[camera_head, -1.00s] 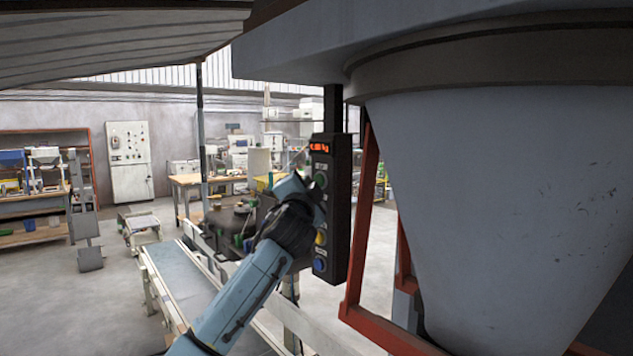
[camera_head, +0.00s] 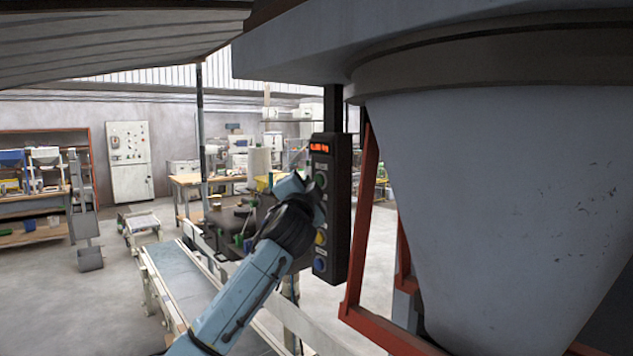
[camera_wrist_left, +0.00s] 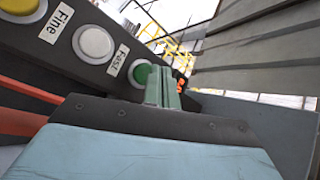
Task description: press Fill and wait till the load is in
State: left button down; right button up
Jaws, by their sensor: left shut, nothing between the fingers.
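The dark control box (camera_head: 337,215) hangs upright in front of the hopper. It has a lit orange-red display (camera_head: 320,147), a green button (camera_head: 321,180) near the top, and a yellow button (camera_head: 320,238) and a blue button (camera_head: 320,264) low down. The display digits are too small to read surely. My left gripper (camera_head: 317,193) is at the box face, just below the green button, hiding the middle part. In the left wrist view its shut, empty fingers (camera_wrist_left: 163,88) are beside a green button (camera_wrist_left: 140,75); contact cannot be told. Labels "Fine" and "Fast" are readable; no Fill label is readable. My right gripper is out of view.
The large grey hopper cone (camera_head: 500,200) and its red frame (camera_head: 362,220) stand close on the right. A conveyor (camera_head: 190,283) runs below my left arm. Open floor (camera_head: 60,300) lies at the left, with workbenches and shelves farther back.

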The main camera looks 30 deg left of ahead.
pick_arm(q)
jog(key=shift+w+d, duration=0.1)
jog(key=shift+w, duration=0.05)
dwell(0.5)
jog(key=shift+w+d, duration=0.1)
jog(key=shift+w, duration=0.2)
jog(key=shift+w+d, duration=0.1)
jog(key=shift+w, duration=0.15)
dwell(0.6)
jog(key=shift+s, duration=0.15)
jog(key=shift+s+a, duration=0.3)
jog(key=shift+s, duration=0.3)
jog(key=shift+p, duration=0.3)
jog(key=s, duration=0.1)
jog(key=s+a, duration=0.1)
jog(key=s, duration=0.1)
jog(key=s+a+p, duration=0.1)
jog(key=s, duration=0.1)
jog(key=shift+s+a, duration=0.15)
jog(key=shift+s, duration=0.1)
